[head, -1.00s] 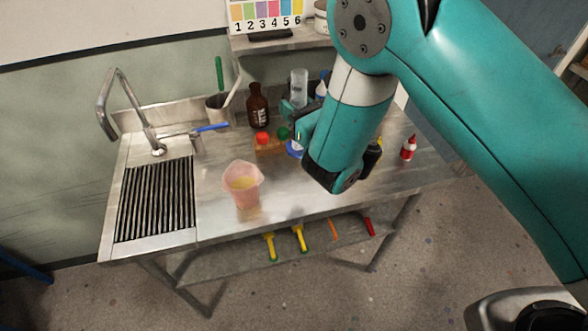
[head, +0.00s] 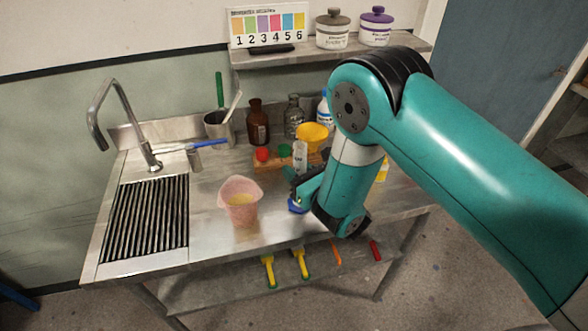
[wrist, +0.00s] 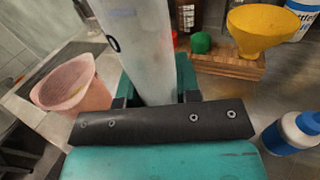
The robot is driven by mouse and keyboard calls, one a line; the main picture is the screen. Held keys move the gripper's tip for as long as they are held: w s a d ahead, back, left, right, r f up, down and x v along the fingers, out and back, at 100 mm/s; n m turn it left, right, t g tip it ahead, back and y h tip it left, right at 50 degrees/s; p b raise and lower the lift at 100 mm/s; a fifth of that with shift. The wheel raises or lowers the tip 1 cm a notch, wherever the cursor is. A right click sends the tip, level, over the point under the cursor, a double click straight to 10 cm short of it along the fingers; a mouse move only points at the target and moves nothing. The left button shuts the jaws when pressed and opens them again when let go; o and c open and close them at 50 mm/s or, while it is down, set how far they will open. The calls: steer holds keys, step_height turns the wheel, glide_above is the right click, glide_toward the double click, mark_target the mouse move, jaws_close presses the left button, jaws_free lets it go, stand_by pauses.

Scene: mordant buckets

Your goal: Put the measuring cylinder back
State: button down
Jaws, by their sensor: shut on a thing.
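The measuring cylinder (head: 300,156) is a clear, upright tube with a blue base (head: 297,205) at the middle of the steel bench. My gripper (head: 297,184) is shut around its tube, above the base. In the wrist view the tube (wrist: 140,50) rises between my green fingers (wrist: 150,88), and its lower part is hidden by the gripper. I cannot tell whether the base touches the bench. A wooden block (head: 268,165) behind it carries a red cap, a green cap and a yellow funnel (head: 312,135).
A brown bottle (head: 258,128), a clear bottle (head: 294,114) and a white-and-blue bottle (head: 323,112) stand behind. A blue-capped bottle (wrist: 292,134) is close at right.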

steer(key=shift+f, duration=0.15)
steer(key=c, duration=0.8)
jaws_free()
